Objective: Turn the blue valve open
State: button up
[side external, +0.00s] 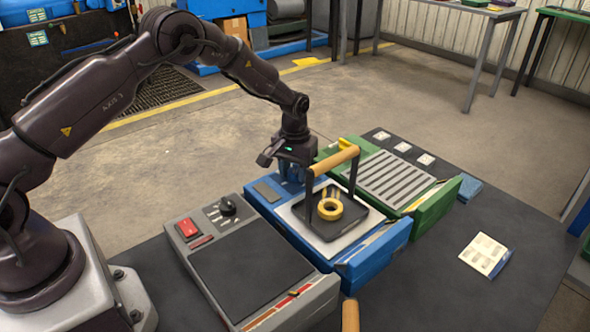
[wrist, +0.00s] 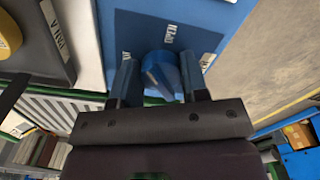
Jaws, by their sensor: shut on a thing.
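The blue valve (wrist: 160,72) is a blue knob on the blue unit's panel in the wrist view, with an "OPEN" label (wrist: 171,35) just above it. My gripper (wrist: 158,78) has one finger on each side of the knob and is shut on it. In the side view my gripper (side external: 291,172) points down over the back part of the blue unit (side external: 352,258). There the valve is mostly hidden by the gripper. The exact angle of the knob is hard to read.
A grey unit (side external: 250,262) with a red switch (side external: 187,229) stands left, a green slatted unit (side external: 389,179) right. A booklet (side external: 485,254) lies on the dark table.

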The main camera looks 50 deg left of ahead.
aim_at(294, 167)
jog(key=m, duration=0.3)
jog(key=shift+a+m, duration=0.1)
jog(key=shift+m, duration=2.2)
jog(key=o, duration=0.9)
jog(key=shift+o, duration=0.2)
jog(key=shift+r, duration=0.1)
notch_tip(294, 167, up, 13)
